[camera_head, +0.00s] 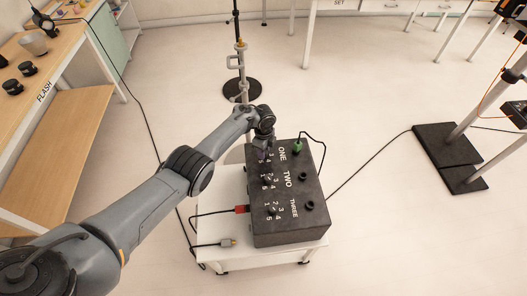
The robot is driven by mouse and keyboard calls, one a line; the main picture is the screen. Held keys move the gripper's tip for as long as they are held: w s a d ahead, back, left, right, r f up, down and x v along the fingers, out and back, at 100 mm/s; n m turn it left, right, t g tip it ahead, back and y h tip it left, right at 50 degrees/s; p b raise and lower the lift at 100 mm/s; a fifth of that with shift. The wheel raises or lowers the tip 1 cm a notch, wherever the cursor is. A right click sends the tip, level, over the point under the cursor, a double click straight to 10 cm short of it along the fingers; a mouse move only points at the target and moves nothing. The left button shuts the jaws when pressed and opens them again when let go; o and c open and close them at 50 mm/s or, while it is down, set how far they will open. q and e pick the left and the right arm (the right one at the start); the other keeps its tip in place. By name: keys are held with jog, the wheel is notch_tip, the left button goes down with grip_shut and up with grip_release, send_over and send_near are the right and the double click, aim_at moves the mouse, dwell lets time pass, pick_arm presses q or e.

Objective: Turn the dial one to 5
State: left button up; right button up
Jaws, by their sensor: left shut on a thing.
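A black control box (267,228) stands on a small white cart. Its top has three rows of white lettering, ONE, TWO and THREE, each with numbers around a dial. Dial TWO (267,180) and dial THREE (271,211) are in plain view. My left gripper (263,155) is at the far end of the box, over dial one's place beside the word ONE. It is shut on dial one, which it hides, so the dial's setting cannot be read. My right gripper is not in view.
A green plug (297,147) with a black cable sits beside ONE. A red plug (241,209) is at the box's left side. A loose connector (228,243) lies on the white cart (220,257). A stand with a round black base (241,91) is behind the box.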

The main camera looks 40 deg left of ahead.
pick_arm(q)
jog(key=m+b, duration=0.2)
jog(key=m, duration=0.2)
jog(key=shift+f, duration=0.15)
jog(key=shift+m+b, duration=0.85)
jog(key=shift+m, duration=1.25)
jog(key=o, duration=1.1)
jog(key=shift+c, duration=0.2)
jog(key=shift+r, duration=0.25)
notch_tip(320, 180, up, 11)
jog(key=p, duration=0.4)
jog(key=shift+f, duration=0.2)
